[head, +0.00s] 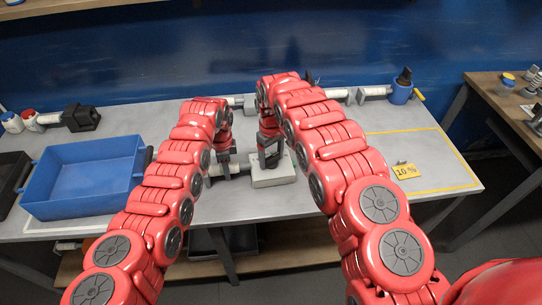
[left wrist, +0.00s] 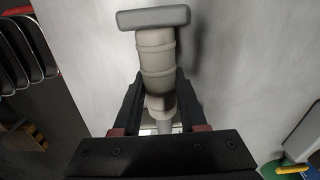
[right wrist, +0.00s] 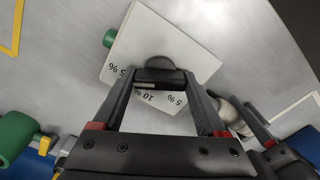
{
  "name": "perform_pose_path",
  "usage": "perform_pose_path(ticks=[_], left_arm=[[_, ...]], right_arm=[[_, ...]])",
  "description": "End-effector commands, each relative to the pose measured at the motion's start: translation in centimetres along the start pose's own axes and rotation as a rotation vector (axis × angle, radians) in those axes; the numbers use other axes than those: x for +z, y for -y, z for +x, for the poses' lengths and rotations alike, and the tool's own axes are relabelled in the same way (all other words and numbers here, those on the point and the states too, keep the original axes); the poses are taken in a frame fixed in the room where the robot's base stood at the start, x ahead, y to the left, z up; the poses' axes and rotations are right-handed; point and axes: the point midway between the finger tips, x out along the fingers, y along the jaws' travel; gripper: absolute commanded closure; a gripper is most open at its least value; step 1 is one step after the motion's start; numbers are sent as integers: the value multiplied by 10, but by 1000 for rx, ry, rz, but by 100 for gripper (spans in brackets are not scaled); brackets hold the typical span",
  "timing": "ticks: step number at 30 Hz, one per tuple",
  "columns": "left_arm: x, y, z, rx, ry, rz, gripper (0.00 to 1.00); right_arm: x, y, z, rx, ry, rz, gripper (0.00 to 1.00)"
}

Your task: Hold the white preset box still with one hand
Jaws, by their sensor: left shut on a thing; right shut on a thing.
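The white preset box (head: 272,178) stands on the grey table in the head view. The right wrist view shows its top (right wrist: 150,42) with "5 %" and "10 %" marks and a dark knob (right wrist: 160,77). My right gripper (head: 270,155) is over the box, with its fingers shut on the knob. My left gripper (head: 224,160) is just left of the box. It is shut around a pale ribbed cylinder with a grey crossbar end (left wrist: 160,60), which lies along the table. The cylinder is close beside the box; whether they touch is unclear.
A blue bin (head: 85,178) stands at the left. A yellow "10 %" card (head: 406,171) lies inside a yellow taped outline at the right. Pale cylindrical parts and a blue holder (head: 401,94) are along the back. A wooden side table (head: 490,88) stands at far right.

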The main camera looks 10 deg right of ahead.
Motion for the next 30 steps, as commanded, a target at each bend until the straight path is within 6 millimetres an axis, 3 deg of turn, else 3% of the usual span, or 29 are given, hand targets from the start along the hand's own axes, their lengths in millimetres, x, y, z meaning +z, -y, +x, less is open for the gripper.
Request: perform_pose_path(ticks=[2,3,6,17,20,25,30], left_arm=[[-1,0,0,1,-1,-1,100],[-1,0,0,1,-1,-2,100],[0,0,0,1,-1,-1,100],[0,0,0,1,-1,-2,100],[0,0,0,1,-1,-2,100],[0,0,0,1,0,-2,100],[0,0,0,0,0,-2,100]], right_arm=[[0,0,0,-1,-1,3,100],[0,0,0,-1,-1,3,20],[0,0,0,-1,-1,2,2],[0,0,-8,0,-1,-1,0],[0,0,-23,0,-1,-1,0],[-1,-1,-65,2,-5,-1,0],[0,-3,-89,1,-1,2,0]])
